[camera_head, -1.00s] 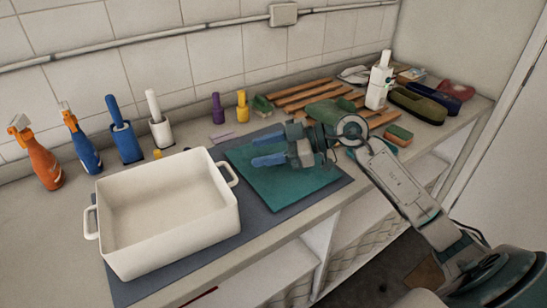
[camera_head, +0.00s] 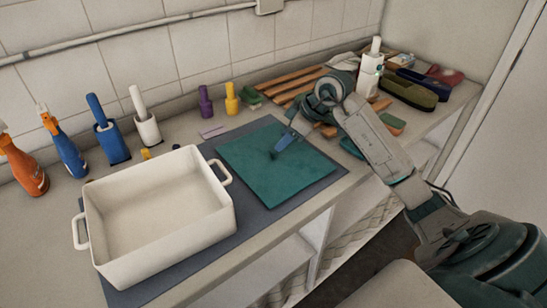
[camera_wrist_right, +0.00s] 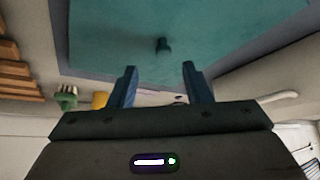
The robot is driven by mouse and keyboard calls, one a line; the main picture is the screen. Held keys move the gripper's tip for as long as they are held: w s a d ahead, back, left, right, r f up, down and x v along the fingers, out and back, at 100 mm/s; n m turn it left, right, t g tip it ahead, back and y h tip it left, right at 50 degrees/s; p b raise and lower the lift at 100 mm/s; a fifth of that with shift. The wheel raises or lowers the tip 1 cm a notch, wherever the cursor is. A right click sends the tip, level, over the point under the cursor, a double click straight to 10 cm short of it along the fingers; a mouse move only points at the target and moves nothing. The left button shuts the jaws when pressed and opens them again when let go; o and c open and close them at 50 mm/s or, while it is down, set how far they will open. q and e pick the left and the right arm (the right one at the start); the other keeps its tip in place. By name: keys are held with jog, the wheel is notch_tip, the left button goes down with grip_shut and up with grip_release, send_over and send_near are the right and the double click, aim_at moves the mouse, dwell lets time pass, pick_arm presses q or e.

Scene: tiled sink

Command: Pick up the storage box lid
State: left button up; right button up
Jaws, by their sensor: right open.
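The storage box lid (camera_head: 260,185) is a flat teal square lying on a dark grey mat, with a small dark knob (camera_head: 274,155) near its middle. The white storage box (camera_head: 160,235) stands open and empty to its left. My right gripper (camera_head: 285,143) has blue fingers above the lid, just to the right of the knob in the head view; the wrist partly hides the fingers. In the right wrist view the two fingers (camera_wrist_right: 160,72) are apart and empty, with the lid (camera_wrist_right: 230,45) and its knob (camera_wrist_right: 163,45) beyond them. My left gripper is not in view.
Spray bottles (camera_head: 65,145), brushes in holders (camera_head: 106,140) and small purple and yellow bottles (camera_head: 232,98) line the wall. The counter's front edge is close to the lid.

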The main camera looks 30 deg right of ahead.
aim_at(274, 151)
jog(key=x, duration=0.2)
jog(key=p+x, duration=0.1)
jog(key=x, duration=0.2)
jog(key=shift+s+a+f, duration=0.1)
jog(key=shift+s, duration=0.1)
grip_shut()
